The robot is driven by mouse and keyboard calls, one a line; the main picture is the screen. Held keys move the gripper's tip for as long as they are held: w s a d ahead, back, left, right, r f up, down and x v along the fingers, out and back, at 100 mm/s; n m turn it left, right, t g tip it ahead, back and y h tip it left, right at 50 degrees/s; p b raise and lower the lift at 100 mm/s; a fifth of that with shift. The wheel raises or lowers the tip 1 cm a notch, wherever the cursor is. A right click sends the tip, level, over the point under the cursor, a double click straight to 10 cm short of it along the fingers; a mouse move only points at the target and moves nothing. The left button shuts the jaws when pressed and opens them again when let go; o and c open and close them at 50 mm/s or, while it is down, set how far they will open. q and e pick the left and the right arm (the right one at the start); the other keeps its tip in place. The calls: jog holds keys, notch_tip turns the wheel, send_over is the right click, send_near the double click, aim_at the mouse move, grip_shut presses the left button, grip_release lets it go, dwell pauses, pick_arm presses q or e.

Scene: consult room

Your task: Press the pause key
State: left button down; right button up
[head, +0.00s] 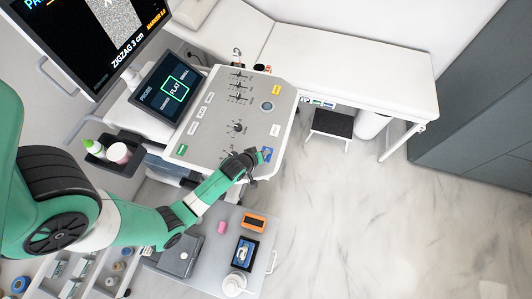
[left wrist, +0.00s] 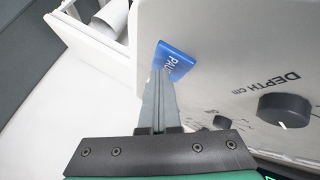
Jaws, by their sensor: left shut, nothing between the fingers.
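The pause key (head: 268,154) is a blue key at the front right corner of the pale console panel (head: 212,151). In the left wrist view the key (left wrist: 174,58) shows part of its white lettering. My left gripper (head: 259,154) is at the key in the head view. In the left wrist view its fingers (left wrist: 159,74) are together with nothing between them, and the tips overlap the key's near edge. I cannot tell whether they touch it. The gripper partly hides the key in the head view. My right gripper is not in view.
The panel also has a yellow key (head: 276,90), a green key (head: 182,149), white keys, sliders and a depth knob (left wrist: 285,110). A tilted screen (head: 169,89) stands behind. Below is a grey cart (head: 205,258) with small items. An exam couch (head: 350,70) stands beyond.

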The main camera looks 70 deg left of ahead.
pick_arm(q)
jog(key=shift+r+p, duration=0.6)
jog(key=shift+r, duration=0.1)
notch_tip(320, 180, up, 5)
jog(key=p, duration=0.5)
jog(key=shift+r, duration=0.1)
dwell(0.4)
